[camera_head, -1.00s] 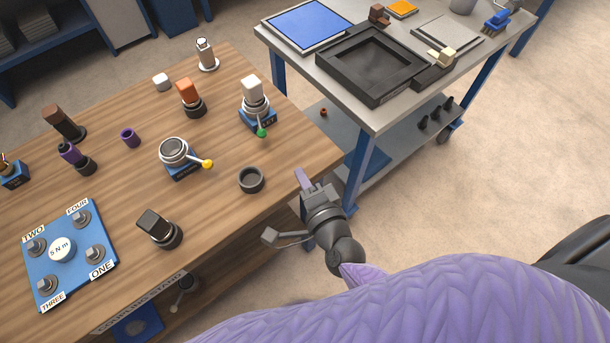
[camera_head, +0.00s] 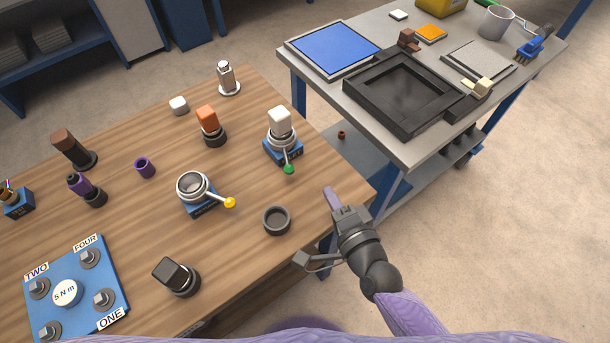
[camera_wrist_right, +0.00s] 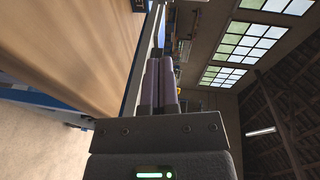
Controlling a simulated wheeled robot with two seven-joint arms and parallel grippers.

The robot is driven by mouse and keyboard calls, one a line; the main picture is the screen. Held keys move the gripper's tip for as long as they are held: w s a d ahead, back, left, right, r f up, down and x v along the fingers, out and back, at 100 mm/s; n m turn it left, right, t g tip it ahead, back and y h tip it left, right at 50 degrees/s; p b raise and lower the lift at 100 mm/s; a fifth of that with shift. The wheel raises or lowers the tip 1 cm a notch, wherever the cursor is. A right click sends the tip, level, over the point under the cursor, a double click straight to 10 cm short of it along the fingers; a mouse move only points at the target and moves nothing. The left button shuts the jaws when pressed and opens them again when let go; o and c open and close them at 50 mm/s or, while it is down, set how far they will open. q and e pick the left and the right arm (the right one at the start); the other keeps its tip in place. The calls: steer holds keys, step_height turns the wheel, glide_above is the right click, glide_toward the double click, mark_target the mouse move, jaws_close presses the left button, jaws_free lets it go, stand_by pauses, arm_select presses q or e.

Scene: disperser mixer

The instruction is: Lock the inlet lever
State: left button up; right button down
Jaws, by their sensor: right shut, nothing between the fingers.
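Two small fittings with levers stand on blue bases on the wooden table. One is an open metal cup (camera_head: 193,186) whose lever ends in a yellow knob (camera_head: 230,203), pointing right. The other carries a white block (camera_head: 279,121), and its lever ends in a green knob (camera_head: 289,169), pointing toward the front. I cannot tell which lever is the inlet one. My right gripper (camera_head: 331,197) is at the table's right edge, right of both levers and apart from them. In the right wrist view its purple fingers (camera_wrist_right: 158,85) are together and empty. My left gripper is out of view.
A black ring (camera_head: 277,220) stands between the yellow knob and my right gripper. A dark block on a round base (camera_head: 177,277) and a blue numbered plate (camera_head: 117,278) are at the front left. A grey cart (camera_head: 306,80) with trays stands beyond the table's right edge.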

mark_target(289, 172)
steer(key=x, duration=0.4)
steer(key=shift+f+b, duration=0.1)
steer(key=shift+b, duration=0.3)
steer(key=shift+w+a+f, duration=0.1)
steer(key=shift+w+a, duration=0.15)
steer(key=shift+a, duration=0.35)
steer(key=shift+w+a+f, duration=0.1)
steer(key=shift+w+a, duration=0.2)
steer(key=shift+a, duration=0.25)
steer(key=shift+w+a+f+b, duration=0.1)
steer(key=shift+w+a+b, duration=0.2)
steer(key=shift+a, duration=0.35)
steer(key=shift+s+a, duration=0.1)
steer(key=shift+a, duration=0.6)
steer(key=shift+s+a, duration=0.15)
steer(key=shift+a, duration=0.15)
